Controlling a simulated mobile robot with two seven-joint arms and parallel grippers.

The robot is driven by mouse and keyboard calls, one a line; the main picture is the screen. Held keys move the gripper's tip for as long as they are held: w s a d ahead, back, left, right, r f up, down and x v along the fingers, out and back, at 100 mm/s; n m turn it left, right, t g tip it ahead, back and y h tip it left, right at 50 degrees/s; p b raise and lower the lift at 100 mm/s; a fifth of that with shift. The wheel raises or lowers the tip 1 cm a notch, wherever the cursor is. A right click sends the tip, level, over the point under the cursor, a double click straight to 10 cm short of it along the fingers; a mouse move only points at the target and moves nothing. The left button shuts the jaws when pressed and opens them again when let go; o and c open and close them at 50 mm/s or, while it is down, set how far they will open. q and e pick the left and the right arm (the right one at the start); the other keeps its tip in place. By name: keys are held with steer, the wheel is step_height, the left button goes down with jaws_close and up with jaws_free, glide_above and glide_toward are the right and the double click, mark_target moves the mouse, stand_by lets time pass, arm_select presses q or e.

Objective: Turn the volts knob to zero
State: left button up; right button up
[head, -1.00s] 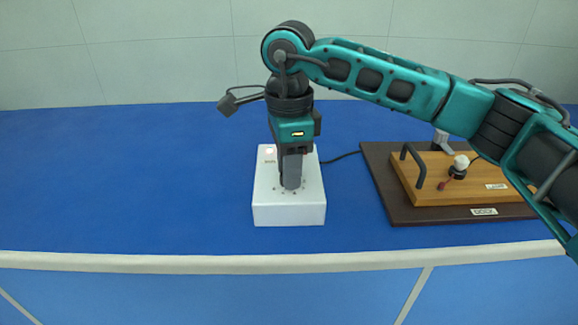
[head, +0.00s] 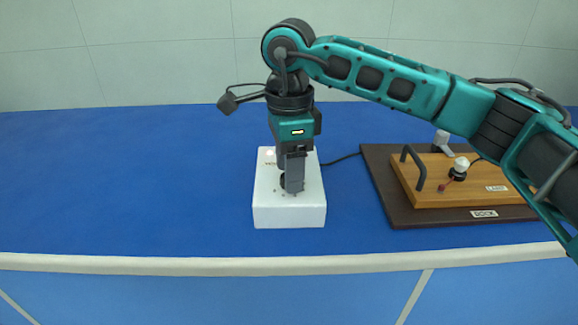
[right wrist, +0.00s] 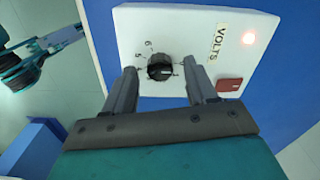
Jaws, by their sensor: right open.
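The white box (head: 290,212) stands on the blue bench and shows also in the right wrist view (right wrist: 197,48). Its black volts knob (right wrist: 160,67) has a light pointer line and printed marks around it. A VOLTS label (right wrist: 222,42), a lit lamp (right wrist: 248,39) and a red-brown switch (right wrist: 229,85) are on the same face. My right gripper (right wrist: 163,81) is open, pointing down over the box, with its fingers on either side of the knob's near side. In the head view the right gripper (head: 292,188) mostly hides the knob.
To the right, a dark board labelled DOCK (head: 400,208) holds a wooden board (head: 460,197) with a black handle (head: 413,167) and a small white bulb (head: 461,163). A cable runs from the box toward it. The bench left of the box is clear.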

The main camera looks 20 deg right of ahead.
step_height(320, 180, up, 12)
steer(key=p, duration=0.1)
steer(key=shift+r, duration=0.2)
stand_by(0.4)
